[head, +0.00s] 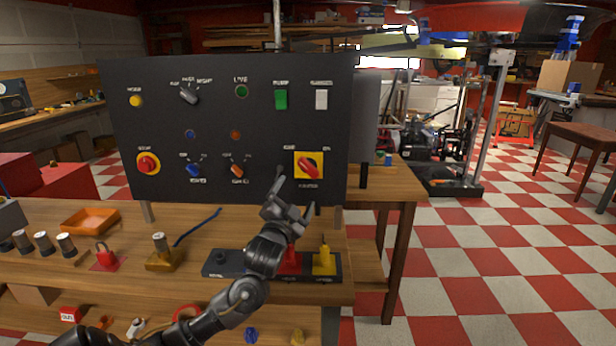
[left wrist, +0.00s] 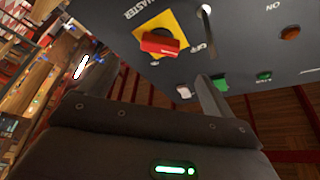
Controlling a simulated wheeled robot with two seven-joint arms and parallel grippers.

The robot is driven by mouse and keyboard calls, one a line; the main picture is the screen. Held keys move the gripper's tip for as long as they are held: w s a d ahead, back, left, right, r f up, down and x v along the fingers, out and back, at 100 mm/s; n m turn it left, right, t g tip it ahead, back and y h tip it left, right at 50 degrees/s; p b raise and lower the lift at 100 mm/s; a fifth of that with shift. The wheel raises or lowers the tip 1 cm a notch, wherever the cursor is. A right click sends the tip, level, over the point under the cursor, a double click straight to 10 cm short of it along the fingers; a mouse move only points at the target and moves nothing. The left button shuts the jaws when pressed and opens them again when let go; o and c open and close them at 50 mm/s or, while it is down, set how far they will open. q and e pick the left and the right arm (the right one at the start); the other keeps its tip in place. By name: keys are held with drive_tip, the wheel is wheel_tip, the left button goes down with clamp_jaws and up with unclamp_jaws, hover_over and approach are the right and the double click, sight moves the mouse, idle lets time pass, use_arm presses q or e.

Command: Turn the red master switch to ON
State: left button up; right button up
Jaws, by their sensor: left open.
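The red master switch (head: 309,168) sits on a yellow square plate at the lower right of the black panel (head: 225,120). Its handle slants from upper left, towards the left-hand label, to lower right. My left gripper (head: 293,197) is open and empty, just below and left of the switch, in front of the panel. In the left wrist view the red switch (left wrist: 160,43) shows ahead, beyond the open fingers of my left gripper (left wrist: 148,88) and apart from them. An OFF label (left wrist: 205,48) is beside it. My right gripper is not in view.
The panel also bears a red stop button (head: 148,163), blue (head: 194,170) and orange knobs (head: 237,170), and a green rocker (head: 281,100). Below stand a yellow part (head: 324,262) on a dark base, an orange tray (head: 90,221) and a red padlock (head: 106,257).

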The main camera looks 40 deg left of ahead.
sight(307, 171)
use_arm(q)
drive_tip(key=p+x, duration=0.1)
drive_tip(key=x, duration=0.8)
drive_tip(key=shift+r, duration=0.15)
drive_tip(key=shift+w+a, duration=0.25)
drive_tip(key=shift+w, duration=0.4)
drive_tip(key=shift+r, duration=0.1)
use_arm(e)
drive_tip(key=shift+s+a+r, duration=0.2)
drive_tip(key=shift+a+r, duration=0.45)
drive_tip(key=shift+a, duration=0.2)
use_arm(q)
drive_tip(key=shift+c, duration=0.4)
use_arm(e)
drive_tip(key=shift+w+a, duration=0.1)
